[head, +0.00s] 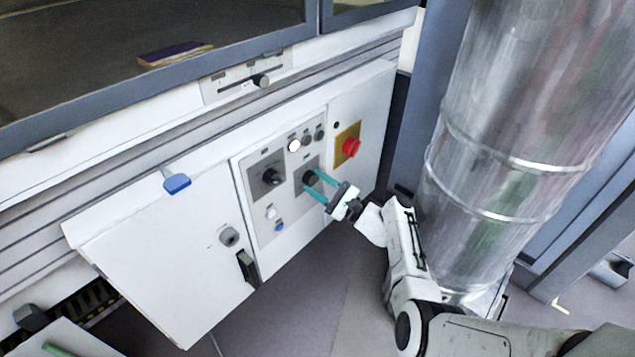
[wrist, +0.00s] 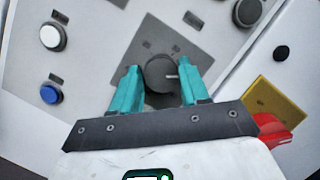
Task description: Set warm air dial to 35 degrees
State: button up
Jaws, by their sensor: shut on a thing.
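The control panel (head: 246,186) on the white cabinet carries two dark round dials. My gripper (head: 311,186) has its teal fingers around the right-hand dial (head: 310,177), one on each side. In the wrist view, this dial (wrist: 161,74) sits between the fingertips of my gripper (wrist: 161,85), with a pale pointer mark toward its right side. The other dial (head: 271,177) is to its left on its own grey plate, and no finger touches it. The scale print around the held dial is too small and partly covered to read.
A red knob on a yellow plate (head: 342,155) is right of the panel. White (head: 271,212) and blue (head: 280,226) buttons are lower left. A blue handle (head: 177,184) sticks out of the cabinet.

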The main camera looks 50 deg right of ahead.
jog(key=shift+w+a+r, duration=0.1)
jog(key=shift+w+r, duration=0.1)
jog(key=shift+r, duration=0.2)
jog(key=o, duration=1.1)
jog(key=shift+s+f, duration=0.1)
jog(key=shift+f, duration=0.1)
jog(key=shift+c, duration=0.2)
notch_tip(320, 180, up, 4)
jog(key=p, duration=0.2)
jog(key=shift+s+a+r+p, duration=0.1)
jog(key=shift+s+r+p, duration=0.05)
jog(key=shift+p, duration=0.15)
jog(key=s+a+r+p, duration=0.2)
jog(key=s+r, duration=0.2)
jog(key=s, duration=0.2)
jog(key=s+a+r+p, duration=0.1)
jog(key=s+r+p, duration=0.2)
jog(key=s+r, duration=0.2)
jog(key=shift+s+a, duration=0.4)
jog(key=shift+s, duration=0.75)
